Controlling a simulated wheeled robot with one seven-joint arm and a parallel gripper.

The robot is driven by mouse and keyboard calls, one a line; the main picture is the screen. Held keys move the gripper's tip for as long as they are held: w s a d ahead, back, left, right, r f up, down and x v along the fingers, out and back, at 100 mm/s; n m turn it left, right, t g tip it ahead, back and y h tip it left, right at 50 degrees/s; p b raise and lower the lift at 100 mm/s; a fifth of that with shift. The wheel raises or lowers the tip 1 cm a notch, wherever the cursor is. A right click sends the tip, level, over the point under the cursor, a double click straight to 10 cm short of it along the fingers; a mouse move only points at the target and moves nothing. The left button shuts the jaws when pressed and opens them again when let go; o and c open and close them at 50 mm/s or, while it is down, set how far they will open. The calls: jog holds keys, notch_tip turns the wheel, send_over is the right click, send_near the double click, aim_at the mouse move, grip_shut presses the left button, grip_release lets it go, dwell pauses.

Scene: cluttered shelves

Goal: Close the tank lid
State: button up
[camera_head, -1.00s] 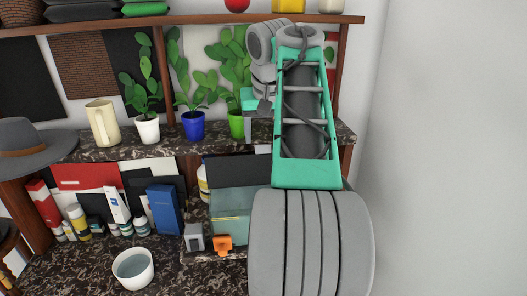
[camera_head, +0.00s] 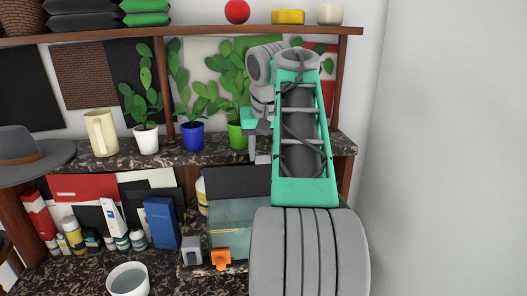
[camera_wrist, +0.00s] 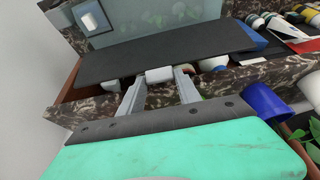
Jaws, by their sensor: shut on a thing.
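The glass tank (camera_head: 230,236) stands on the lower shelf in the head view, partly hidden by my arm. Its dark lid (camera_head: 238,184) is raised at the tank's back, tilted up rather than lying flat. In the wrist view the lid (camera_wrist: 180,50) is a broad dark panel across the middle, with the tank's glass (camera_wrist: 125,14) beyond it. My gripper (camera_wrist: 159,84) reaches the lid's near edge, its two fingers on either side of a small pale block (camera_wrist: 159,75), which looks like the lid's handle. In the head view the fingertips are largely hidden.
Potted plants, including one in a blue pot (camera_head: 192,136), stand on the shelf (camera_head: 90,160) above the tank. A grey block (camera_head: 191,250) and an orange object (camera_head: 221,259) are in front of the tank. A white bowl (camera_head: 128,280) and several bottles are left.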

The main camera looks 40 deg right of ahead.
grip_shut()
jog(key=shift+f+b, duration=0.1)
jog(key=shift+b, duration=0.2)
